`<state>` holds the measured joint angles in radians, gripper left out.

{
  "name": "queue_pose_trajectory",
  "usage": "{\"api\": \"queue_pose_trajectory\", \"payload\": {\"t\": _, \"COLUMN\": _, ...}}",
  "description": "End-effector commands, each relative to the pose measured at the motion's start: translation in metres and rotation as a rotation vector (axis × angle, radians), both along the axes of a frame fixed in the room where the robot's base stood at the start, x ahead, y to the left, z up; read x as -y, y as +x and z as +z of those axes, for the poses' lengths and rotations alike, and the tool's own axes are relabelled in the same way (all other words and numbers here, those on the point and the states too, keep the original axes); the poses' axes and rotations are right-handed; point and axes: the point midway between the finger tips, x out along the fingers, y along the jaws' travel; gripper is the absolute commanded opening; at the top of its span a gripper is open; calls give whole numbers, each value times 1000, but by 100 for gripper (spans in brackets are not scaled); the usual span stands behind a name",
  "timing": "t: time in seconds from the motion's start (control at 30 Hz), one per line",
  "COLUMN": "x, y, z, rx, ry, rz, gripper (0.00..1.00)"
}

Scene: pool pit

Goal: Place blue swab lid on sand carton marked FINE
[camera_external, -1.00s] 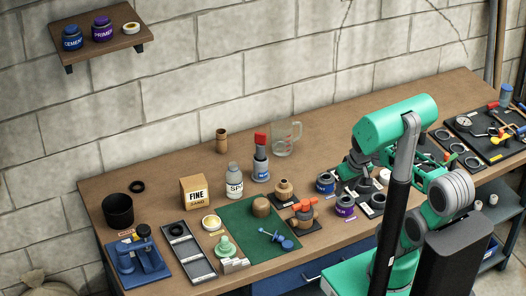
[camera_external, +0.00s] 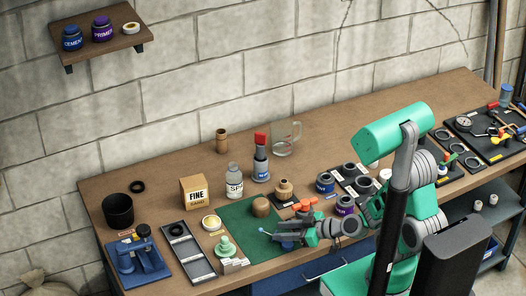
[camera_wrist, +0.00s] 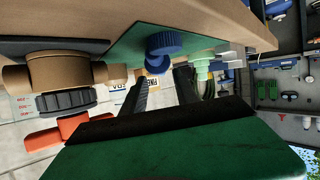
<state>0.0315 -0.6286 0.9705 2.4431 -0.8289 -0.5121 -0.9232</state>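The blue swab lid (camera_wrist: 163,43) lies on the green mat (camera_external: 236,222). In the wrist view it sits just beyond my fingertips, and in the external view my gripper partly hides it. My gripper (camera_external: 282,236) is low over the right side of the mat, coming from the right. In the wrist view its two dark fingers (camera_wrist: 164,76) are apart with nothing held between them. The sand carton marked FINE (camera_external: 194,192) stands upright at the back left of the mat. Part of the carton (camera_wrist: 155,86) shows between the fingers in the wrist view.
A brown valve fitting with an orange handle (camera_external: 306,204) stands close behind my gripper. A white bottle (camera_external: 234,182) and a blue-grey bottle with a red cap (camera_external: 261,158) stand behind the mat.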

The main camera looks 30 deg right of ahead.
Motion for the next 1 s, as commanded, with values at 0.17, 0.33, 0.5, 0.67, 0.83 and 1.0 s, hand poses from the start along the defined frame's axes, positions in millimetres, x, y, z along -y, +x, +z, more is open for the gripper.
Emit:
{"api": "queue_pose_trajectory", "payload": {"t": 0.17, "x": -14, "y": 13, "z": -8, "rx": -5, "ry": -1, "rz": 6, "gripper": 35}}
{"api": "queue_pose_trajectory", "payload": {"t": 0.33, "x": -30, "y": 31, "z": -18, "rx": -4, "ry": -1, "rz": 4, "gripper": 35}}
{"api": "queue_pose_trajectory", "payload": {"t": 0.5, "x": -34, "y": 37, "z": -21, "rx": -1, "ry": -1, "rz": 0, "gripper": 35}}
{"api": "queue_pose_trajectory", "payload": {"t": 0.67, "x": -34, "y": 37, "z": -21, "rx": -1, "ry": -1, "rz": 0, "gripper": 32}}
{"api": "queue_pose_trajectory", "payload": {"t": 0.83, "x": -33, "y": 37, "z": -21, "rx": -1, "ry": 0, "rz": 0, "gripper": 18}}
{"api": "queue_pose_trajectory", "payload": {"t": 1.0, "x": -33, "y": 36, "z": -21, "rx": -3, "ry": -1, "rz": -1, "gripper": 4}}
